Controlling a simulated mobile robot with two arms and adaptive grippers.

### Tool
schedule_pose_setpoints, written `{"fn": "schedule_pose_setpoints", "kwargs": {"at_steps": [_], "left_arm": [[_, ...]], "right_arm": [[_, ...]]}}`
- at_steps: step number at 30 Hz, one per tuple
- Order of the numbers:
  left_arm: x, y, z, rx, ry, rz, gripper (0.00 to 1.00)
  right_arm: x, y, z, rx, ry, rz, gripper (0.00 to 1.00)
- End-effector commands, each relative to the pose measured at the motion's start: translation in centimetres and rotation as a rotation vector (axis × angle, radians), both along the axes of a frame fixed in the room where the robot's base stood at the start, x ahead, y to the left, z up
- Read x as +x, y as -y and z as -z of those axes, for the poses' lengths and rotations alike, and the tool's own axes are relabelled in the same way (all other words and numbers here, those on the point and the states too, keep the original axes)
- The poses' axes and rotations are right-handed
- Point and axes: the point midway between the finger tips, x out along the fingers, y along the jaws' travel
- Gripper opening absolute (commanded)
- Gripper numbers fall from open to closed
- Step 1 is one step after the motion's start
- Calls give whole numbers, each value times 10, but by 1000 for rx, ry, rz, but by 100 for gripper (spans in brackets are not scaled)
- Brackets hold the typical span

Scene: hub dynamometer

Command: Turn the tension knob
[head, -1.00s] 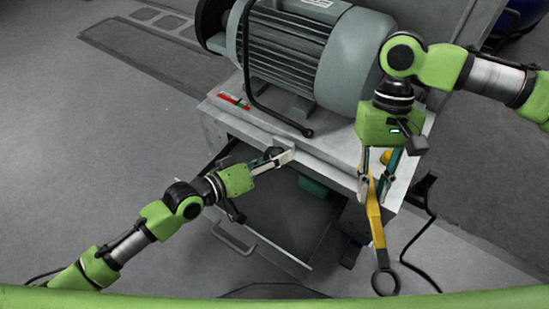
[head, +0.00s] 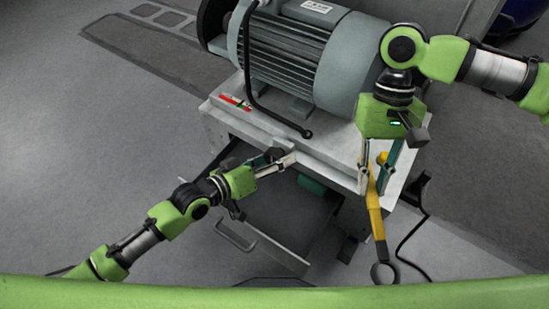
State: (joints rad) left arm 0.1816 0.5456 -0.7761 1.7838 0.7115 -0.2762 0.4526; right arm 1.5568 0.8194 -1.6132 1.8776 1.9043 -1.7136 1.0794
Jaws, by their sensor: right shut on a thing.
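A small dark round knob (head: 274,153) shows at the front edge of the light grey machine top, partly hidden by my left gripper; I cannot tell for sure that it is the tension knob. My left gripper (head: 283,159) has its fingers apart at this knob; contact is unclear. My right gripper (head: 376,187) points down at the front right corner of the machine top. It is shut on a yellow-handled tool (head: 376,222) with a dark ring at its lower end, which hangs in front of the machine.
A large grey ribbed motor (head: 320,55) stands on the machine top (head: 330,150). A black bent rod (head: 250,75) comes down in front of it. Below is an open frame with a metal handle (head: 234,236). A black cable (head: 410,240) hangs at the right. Floor at the left is clear.

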Motion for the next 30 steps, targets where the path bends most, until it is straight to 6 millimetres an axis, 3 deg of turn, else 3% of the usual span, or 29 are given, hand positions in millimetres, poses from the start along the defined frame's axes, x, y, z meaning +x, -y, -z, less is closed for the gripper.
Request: {"fn": "schedule_pose_setpoints", "kwargs": {"at_steps": [8,22,30], "left_arm": [[-5,-6,-2,1,-1,0,59],[-64,-70,-29,3,-3,0,59],[-77,-84,-37,0,-1,1,59]], "right_arm": [[0,0,0,0,0,0,0],[0,0,0,0,0,0,0],[0,0,0,0,0,0,0]]}}
